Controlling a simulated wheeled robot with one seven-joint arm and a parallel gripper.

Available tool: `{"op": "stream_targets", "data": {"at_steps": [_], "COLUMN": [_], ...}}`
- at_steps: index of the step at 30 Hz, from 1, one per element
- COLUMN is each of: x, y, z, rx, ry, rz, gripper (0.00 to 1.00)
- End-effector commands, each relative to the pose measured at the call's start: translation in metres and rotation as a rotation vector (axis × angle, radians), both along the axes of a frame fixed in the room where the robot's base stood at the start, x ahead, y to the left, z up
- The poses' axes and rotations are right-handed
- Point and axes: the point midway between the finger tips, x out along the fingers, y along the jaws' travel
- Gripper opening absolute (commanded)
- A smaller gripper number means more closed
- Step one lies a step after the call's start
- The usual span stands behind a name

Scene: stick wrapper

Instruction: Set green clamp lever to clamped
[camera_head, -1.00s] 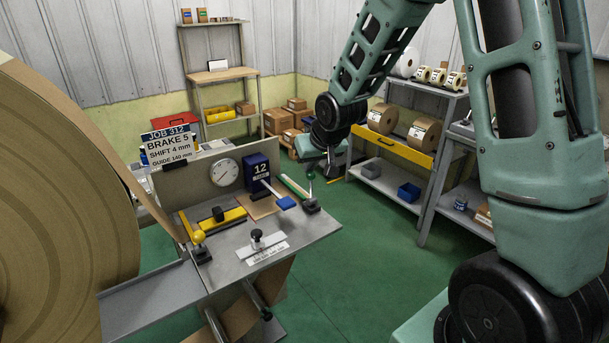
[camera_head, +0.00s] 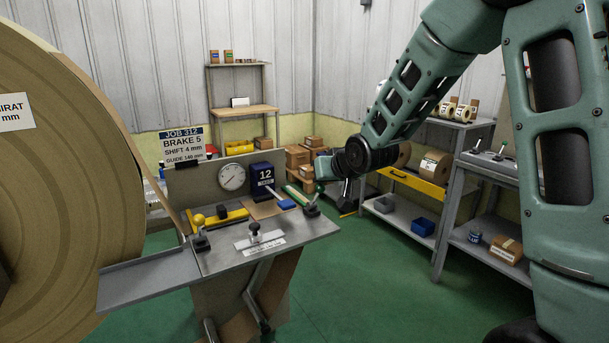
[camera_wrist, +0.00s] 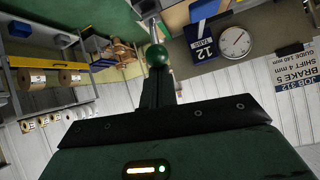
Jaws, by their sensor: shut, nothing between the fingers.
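The green clamp lever (camera_head: 319,187) stands at the right edge of the steel table (camera_head: 290,238), its ball knob raised above a dark base. In the wrist view the green ball knob (camera_wrist: 157,56) is straight ahead of my gripper (camera_wrist: 158,78), with its rod running up beyond it. My gripper's dark fingers are shut with nothing between them. Their tips are at or very near the knob; I cannot tell whether they touch. In the head view my gripper is small and dark beside the lever, so its fingers are not clear there.
A yellow-knobbed lever (camera_head: 198,220), a black knob (camera_head: 254,228) and a blue-ended lever (camera_head: 287,204) are on the same table. A big paper roll (camera_head: 70,190) stands left. Shelving (camera_head: 400,210) is at right. Green floor in front is clear.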

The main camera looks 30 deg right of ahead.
Motion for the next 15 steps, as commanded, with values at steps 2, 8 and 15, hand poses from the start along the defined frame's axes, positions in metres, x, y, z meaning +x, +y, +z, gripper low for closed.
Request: {"op": "stream_targets", "data": {"at_steps": [2, 8, 15], "x": [-0.0023, -0.0036, -0.0049], "y": [0.0002, 0.0003, 0.0004], "z": [-0.0042, -0.0063, -0.0085], "rx": [0.001, 0.001, 0.002], "ry": [0.010, 0.016, 0.022], "rz": [0.000, 0.000, 0.000], "gripper": [0.00, 0.00, 0.00]}}
